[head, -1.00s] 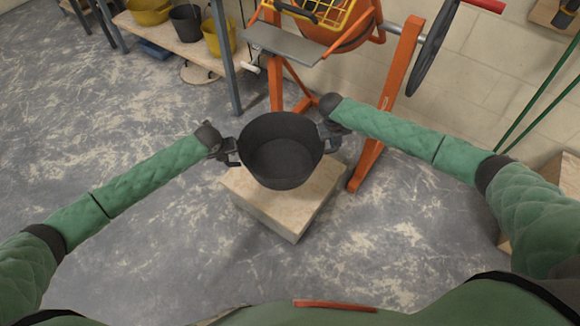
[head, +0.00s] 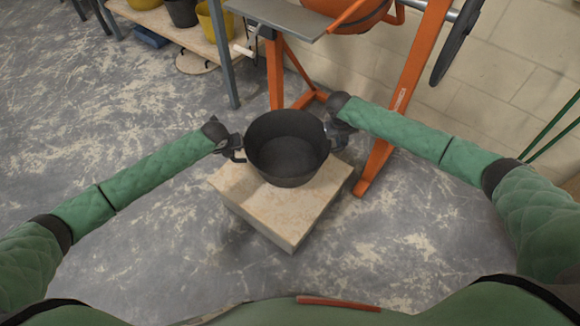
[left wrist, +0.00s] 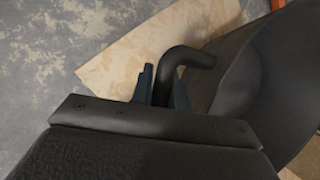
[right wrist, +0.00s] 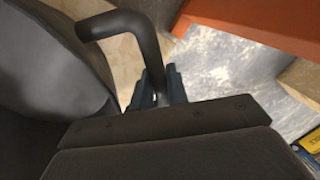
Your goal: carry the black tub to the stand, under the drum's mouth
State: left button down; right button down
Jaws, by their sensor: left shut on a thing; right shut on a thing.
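The black tub (head: 288,165) is upright and empty, between my two grippers. My left gripper (head: 236,148) is shut on the tub's left handle, whose bent bar (left wrist: 185,58) shows in the left wrist view. My right gripper (head: 334,135) is shut on the right handle, whose bar (right wrist: 115,22) shows in the right wrist view. The tub appears over the far part of the stand (head: 285,212), a pale-topped block; I cannot tell whether its base touches. The orange drum (head: 345,14) is cut off at the top edge, beyond the tub; its mouth is not clearly visible.
The mixer's orange leg (head: 395,120) stands right of the stand, close to my right gripper. A grey tray (head: 275,16) juts out beyond the tub. A shelf (head: 180,32) with yellow and black tubs is at the back left. The floor left and in front is clear.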

pick_arm(q)
jog(key=shift+w+f, duration=0.15)
jog(key=shift+w, duration=0.05)
pick_arm(e)
jog(key=shift+w+d+f, duration=0.1)
jog(key=shift+w+f, duration=0.05)
jog(key=shift+w, duration=0.05)
pick_arm(q)
jog(key=shift+f, duration=0.15)
pick_arm(e)
jog(key=shift+f, duration=0.15)
